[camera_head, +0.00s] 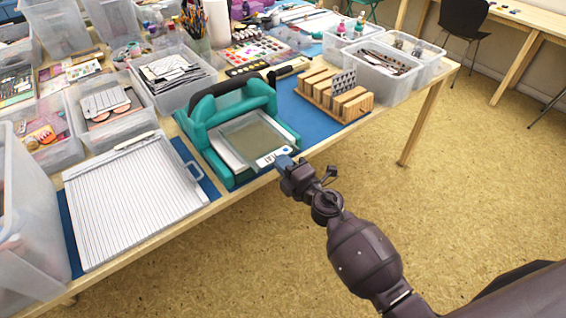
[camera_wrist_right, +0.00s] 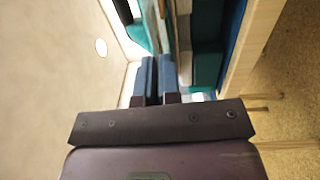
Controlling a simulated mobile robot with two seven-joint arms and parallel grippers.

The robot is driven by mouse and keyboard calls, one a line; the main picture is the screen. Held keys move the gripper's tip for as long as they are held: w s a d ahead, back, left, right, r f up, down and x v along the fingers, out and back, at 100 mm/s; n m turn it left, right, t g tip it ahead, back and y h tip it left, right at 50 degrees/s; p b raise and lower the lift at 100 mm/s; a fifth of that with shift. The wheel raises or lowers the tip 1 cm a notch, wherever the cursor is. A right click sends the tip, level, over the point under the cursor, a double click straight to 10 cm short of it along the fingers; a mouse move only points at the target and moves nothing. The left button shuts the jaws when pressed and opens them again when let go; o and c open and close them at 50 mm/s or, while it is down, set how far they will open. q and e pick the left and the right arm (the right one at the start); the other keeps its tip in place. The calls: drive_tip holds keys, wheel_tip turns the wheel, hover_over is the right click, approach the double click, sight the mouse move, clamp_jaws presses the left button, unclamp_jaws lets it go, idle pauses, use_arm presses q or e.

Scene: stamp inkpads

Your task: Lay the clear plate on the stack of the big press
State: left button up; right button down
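The big press (camera_head: 222,103) is teal with an arched handle and stands on the blue mat near the table's front edge. A flat see-through clear plate (camera_head: 254,137) shows over its front bed, with a white sheet beneath. A white label with dark letters marks the plate's near edge. My right gripper (camera_head: 283,163) reaches in from the right, its blue fingertips at the plate's near right corner. In the right wrist view the fingers (camera_wrist_right: 159,75) are close together, apparently on the plate's edge. I cannot tell whether the plate touches the stack. My left gripper is out of view.
A lined white board (camera_head: 133,200) lies left of the press. A wooden block rack (camera_head: 335,95) stands to its right. Clear bins (camera_head: 172,78) crowd behind and left. The table's front edge (camera_head: 150,243) runs close before the press; open floor lies beyond it.

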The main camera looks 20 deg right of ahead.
drive_tip(key=shift+f, duration=0.3)
idle(0.5)
drive_tip(key=c, duration=1.2)
unclamp_jaws()
drive_tip(key=shift+c, duration=0.2)
drive_tip(key=shift+s, duration=0.1)
drive_tip(key=v, duration=0.5)
drive_tip(key=b+v, duration=0.1)
drive_tip(key=v, duration=0.9)
drive_tip(key=shift+s+d, duration=0.15)
drive_tip(key=shift+s, duration=0.15)
